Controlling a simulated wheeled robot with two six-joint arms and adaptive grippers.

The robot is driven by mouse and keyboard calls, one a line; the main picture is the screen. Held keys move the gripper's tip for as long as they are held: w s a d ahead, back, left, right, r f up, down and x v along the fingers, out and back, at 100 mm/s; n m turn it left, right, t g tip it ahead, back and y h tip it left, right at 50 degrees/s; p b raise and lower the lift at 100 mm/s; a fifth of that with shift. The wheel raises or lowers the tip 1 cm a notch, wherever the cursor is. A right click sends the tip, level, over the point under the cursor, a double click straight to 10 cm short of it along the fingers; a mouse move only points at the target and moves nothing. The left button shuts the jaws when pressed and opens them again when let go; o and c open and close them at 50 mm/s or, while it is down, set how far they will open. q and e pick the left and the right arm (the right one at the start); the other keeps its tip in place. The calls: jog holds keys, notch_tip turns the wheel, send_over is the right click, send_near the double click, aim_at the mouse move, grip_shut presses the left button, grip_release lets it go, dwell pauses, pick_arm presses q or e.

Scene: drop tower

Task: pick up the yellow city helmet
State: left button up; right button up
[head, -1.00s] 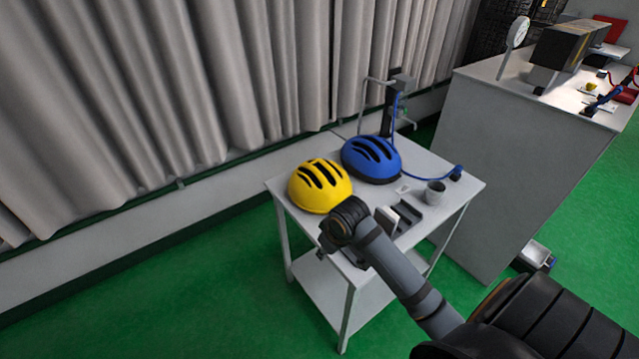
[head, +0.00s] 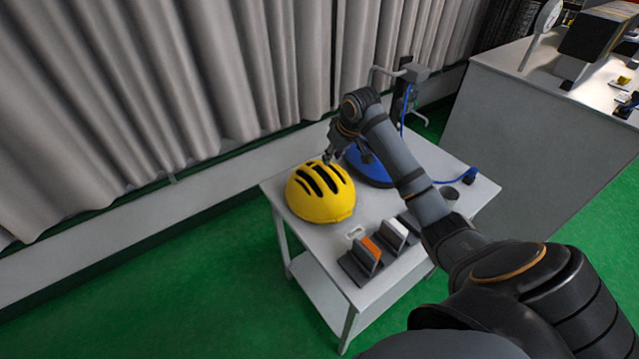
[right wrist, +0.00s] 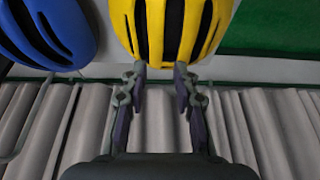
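The yellow city helmet (head: 322,193) sits on the white table (head: 385,206), dome up with black vents. The blue helmet (head: 366,166) is right behind it, partly hidden by my right arm. My right gripper (head: 331,157) is at the far upper edge of the yellow helmet in the head view. In the right wrist view my right gripper (right wrist: 160,68) is open, its two fingertips apart at the near edge of the yellow helmet (right wrist: 168,28). I cannot tell whether they touch it. The blue helmet (right wrist: 45,32) is at upper left there. My left gripper is out of view.
A post with a blue cable (head: 404,108) stands at the back. Grey curtains (head: 180,80) hang behind the table.

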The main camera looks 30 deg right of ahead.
aim_at(327, 168)
jog(key=f, duration=0.1)
jog(key=w, duration=0.1)
jog(key=f, duration=0.1)
jog(key=shift+w+d+f, duration=0.25)
jog(key=shift+d+f, duration=0.05)
jog(key=shift+d, duration=0.05)
jog(key=shift+p+x, duration=0.5)
jog(key=shift+x, duration=0.45)
jog(key=x, duration=0.2)
jog(key=shift+w+a+f, duration=0.1)
jog(key=shift+a+f, duration=0.1)
jog(key=shift+f, duration=0.1)
jog(key=shift+w+d+f, duration=0.15)
jog(key=shift+w+f, duration=0.05)
jog(key=shift+f, duration=0.2)
jog(key=shift+r, duration=0.1)
grip_shut()
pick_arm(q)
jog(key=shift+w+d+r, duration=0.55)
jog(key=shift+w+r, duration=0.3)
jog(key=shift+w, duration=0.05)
